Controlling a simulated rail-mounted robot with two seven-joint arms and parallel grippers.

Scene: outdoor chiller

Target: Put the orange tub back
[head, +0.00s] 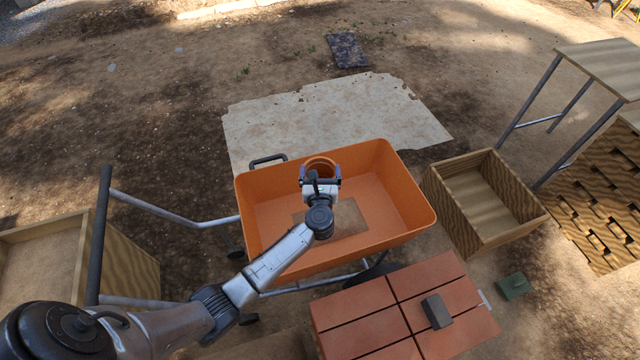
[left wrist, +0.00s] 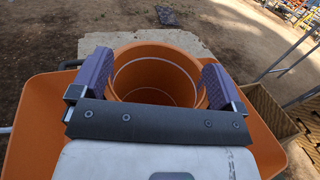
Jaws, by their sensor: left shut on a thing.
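The orange tub (head: 320,164) is a small round open container with a pale ring inside. My left gripper (head: 320,174) is shut on it, with one finger on each side, in the head view. In the left wrist view the tub (left wrist: 155,72) sits between the two purple-grey fingers, its open mouth showing and its inside empty as far as I can see. In the head view the tub overlaps the far part of the orange wheelbarrow tray (head: 400,190). I cannot tell its height over the tray. My right gripper is not in view.
A wooden crate (head: 525,200) stands open to the right of the wheelbarrow, and another box (head: 130,250) is at the left. Red blocks (head: 365,310) with a dark grey block (head: 437,311) are in front. A pale sheet (head: 330,115) lies on open ground behind. A table (head: 605,65) stands far right.

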